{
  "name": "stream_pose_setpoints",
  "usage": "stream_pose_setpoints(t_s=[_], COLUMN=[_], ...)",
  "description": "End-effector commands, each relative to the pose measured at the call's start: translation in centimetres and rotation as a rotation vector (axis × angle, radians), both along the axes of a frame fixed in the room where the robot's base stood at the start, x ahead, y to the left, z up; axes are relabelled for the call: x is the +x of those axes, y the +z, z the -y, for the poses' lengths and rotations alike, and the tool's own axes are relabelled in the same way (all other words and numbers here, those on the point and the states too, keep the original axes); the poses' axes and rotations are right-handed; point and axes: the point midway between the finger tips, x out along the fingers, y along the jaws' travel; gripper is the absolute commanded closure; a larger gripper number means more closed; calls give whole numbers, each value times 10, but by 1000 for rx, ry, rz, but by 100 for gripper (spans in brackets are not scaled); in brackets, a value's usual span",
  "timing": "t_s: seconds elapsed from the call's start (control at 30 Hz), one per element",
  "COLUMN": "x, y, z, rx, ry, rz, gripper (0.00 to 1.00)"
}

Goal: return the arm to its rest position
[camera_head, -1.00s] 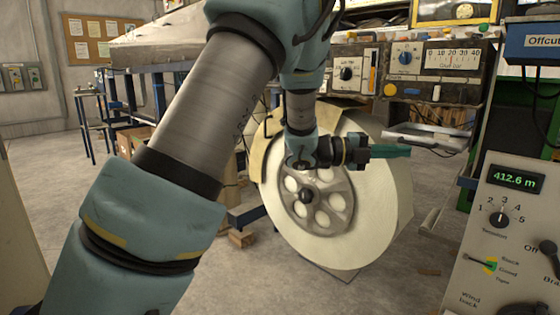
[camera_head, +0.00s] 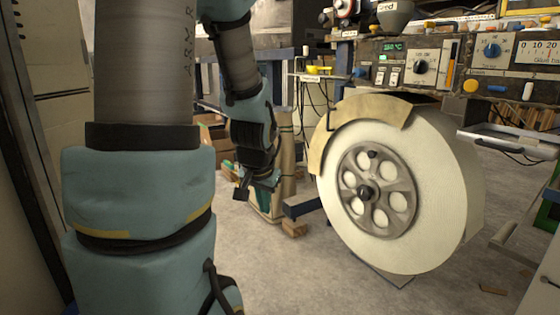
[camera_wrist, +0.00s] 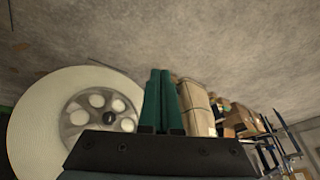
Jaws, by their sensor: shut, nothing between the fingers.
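My arm stands at the left of the head view, with its forearm folded downward left of a large white reel (camera_head: 445,190). My gripper (camera_head: 264,208) hangs low there and points down, partly hidden by my wrist. In the wrist view my gripper (camera_wrist: 160,76) shows its two green fingers side by side, shut with nothing between them. The reel also shows in the wrist view (camera_wrist: 38,118), left of the fingers and apart from them.
A tan curved guard (camera_head: 345,118) covers the reel's upper left. Paper-wrapped bundles (camera_wrist: 197,105) stand right of the fingers in the wrist view. A control panel (camera_head: 425,65) is behind the reel. A wood block (camera_head: 294,228) lies on the floor, and bare floor (camera_head: 300,270) is in front.

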Motion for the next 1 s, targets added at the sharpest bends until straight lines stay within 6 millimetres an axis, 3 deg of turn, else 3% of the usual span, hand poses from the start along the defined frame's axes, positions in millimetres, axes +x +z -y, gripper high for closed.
stream_pose_setpoints(t_s=[0.1, 0.2, 0.23, 0.57, 1.0], x=[-47, -87, -92, -88, -87], y=[-8, -12, -5, 74, 212], z=[-21, -31, -31, -29, -29], rx=[-37, -69, -74, -69, -67], ry=[187, 335, 355, 336, 333], rz=[-152, -279, -297, -287, -285], gripper=[100, 100, 100, 100, 100])
